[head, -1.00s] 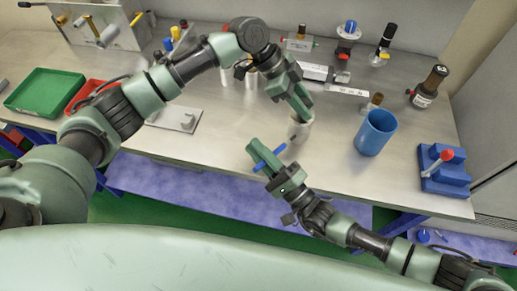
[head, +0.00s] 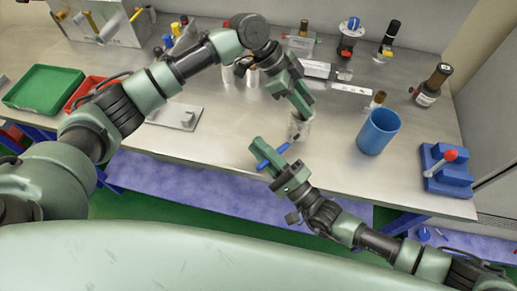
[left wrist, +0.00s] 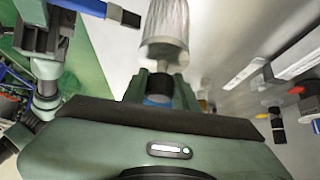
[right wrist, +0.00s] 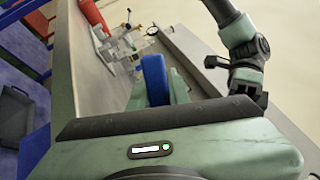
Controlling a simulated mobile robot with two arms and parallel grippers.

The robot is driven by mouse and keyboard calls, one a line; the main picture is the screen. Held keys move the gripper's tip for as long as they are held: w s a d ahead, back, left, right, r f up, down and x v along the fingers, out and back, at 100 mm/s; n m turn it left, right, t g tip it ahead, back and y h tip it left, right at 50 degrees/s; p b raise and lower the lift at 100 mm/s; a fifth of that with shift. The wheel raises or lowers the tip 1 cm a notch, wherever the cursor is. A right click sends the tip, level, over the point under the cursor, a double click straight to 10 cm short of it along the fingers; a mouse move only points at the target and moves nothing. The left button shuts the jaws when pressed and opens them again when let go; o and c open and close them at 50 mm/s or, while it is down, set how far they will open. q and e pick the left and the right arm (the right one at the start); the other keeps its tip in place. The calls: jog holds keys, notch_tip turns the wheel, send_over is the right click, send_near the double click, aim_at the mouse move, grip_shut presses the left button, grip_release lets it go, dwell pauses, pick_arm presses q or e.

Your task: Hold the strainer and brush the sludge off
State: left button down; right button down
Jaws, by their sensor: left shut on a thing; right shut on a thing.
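My left gripper (head: 301,110) is shut on the strainer (head: 300,128), a pale grey, cloudy cylinder held above the table near its front edge. In the left wrist view the strainer (left wrist: 168,22) sticks out beyond the fingers, with a black collar at its near end. My right gripper (head: 265,155) is shut on the blue brush (head: 283,148), whose dark end points up and right at the strainer's lower part. In the left wrist view the brush (left wrist: 85,7) has its dark tip apart from the strainer. Sludge cannot be made out clearly.
A blue cup (head: 378,132) stands to the right of the strainer, and a blue block with a red-knobbed lever (head: 447,168) further right. A dark bottle (head: 433,86) and several fittings stand behind. Green (head: 43,89) and red trays lie at left. The front middle of the table (head: 220,150) is clear.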

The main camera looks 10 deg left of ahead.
pick_arm(q)
jog(key=shift+f, duration=0.1)
pick_arm(e)
jog(key=shift+w+r, duration=0.15)
jog(key=shift+r, duration=0.65)
jog(key=shift+r, duration=0.2)
jog(key=shift+w+d+r, duration=0.1)
jog(key=shift+r, duration=0.35)
jog(key=shift+f, duration=0.2)
pick_arm(q)
jog(key=shift+s, duration=0.1)
pick_arm(e)
jog(key=shift+f, duration=0.45)
jog(key=shift+f, duration=0.15)
jog(key=shift+f, duration=0.45)
jog(key=shift+f, duration=0.1)
